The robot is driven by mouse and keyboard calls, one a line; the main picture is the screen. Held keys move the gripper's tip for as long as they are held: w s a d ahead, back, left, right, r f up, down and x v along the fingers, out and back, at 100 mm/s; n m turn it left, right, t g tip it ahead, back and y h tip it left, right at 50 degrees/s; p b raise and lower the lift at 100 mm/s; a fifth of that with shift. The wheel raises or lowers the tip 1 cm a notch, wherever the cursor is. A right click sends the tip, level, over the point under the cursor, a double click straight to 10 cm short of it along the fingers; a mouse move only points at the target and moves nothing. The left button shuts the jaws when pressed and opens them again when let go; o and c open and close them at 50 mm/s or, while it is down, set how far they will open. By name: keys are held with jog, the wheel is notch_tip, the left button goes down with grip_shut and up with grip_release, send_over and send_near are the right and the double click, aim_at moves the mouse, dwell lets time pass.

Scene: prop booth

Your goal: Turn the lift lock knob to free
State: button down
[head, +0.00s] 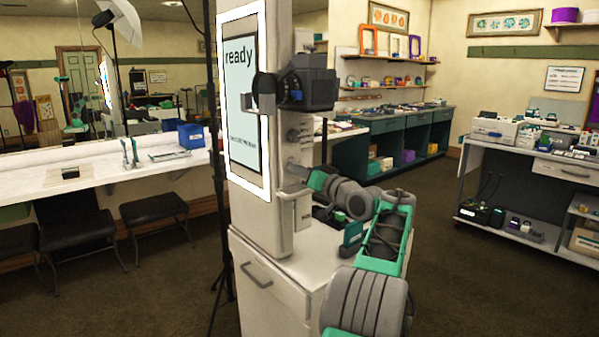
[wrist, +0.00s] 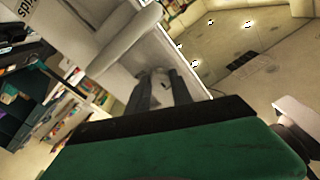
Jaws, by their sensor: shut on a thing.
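The pale booth column (head: 272,222) stands in the middle of the head view, with a lit screen (head: 241,100) reading "ready". My gripper (head: 302,173) reaches the column's right side, below the camera. In the wrist view, its two dark fingers (wrist: 159,76) are close together against the pale column, shut on a small grey part, apparently the lift lock knob (wrist: 158,83). The fingers mostly hide the knob, and I cannot read its setting. In the head view I cannot make the knob out clearly.
A black camera (head: 308,88) sticks out from the column above my gripper. A pale cabinet (head: 270,288) stands below it. A white counter (head: 100,172) with stools is at left. A grey cart (head: 520,185) stands at right, with open floor before it.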

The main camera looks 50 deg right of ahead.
jog(key=c, duration=1.1)
grip_release()
jog(key=shift+s, duration=0.1)
jog(key=v, duration=0.7)
jog(key=shift+s+f, duration=0.1)
jog(key=shift+s, duration=0.25)
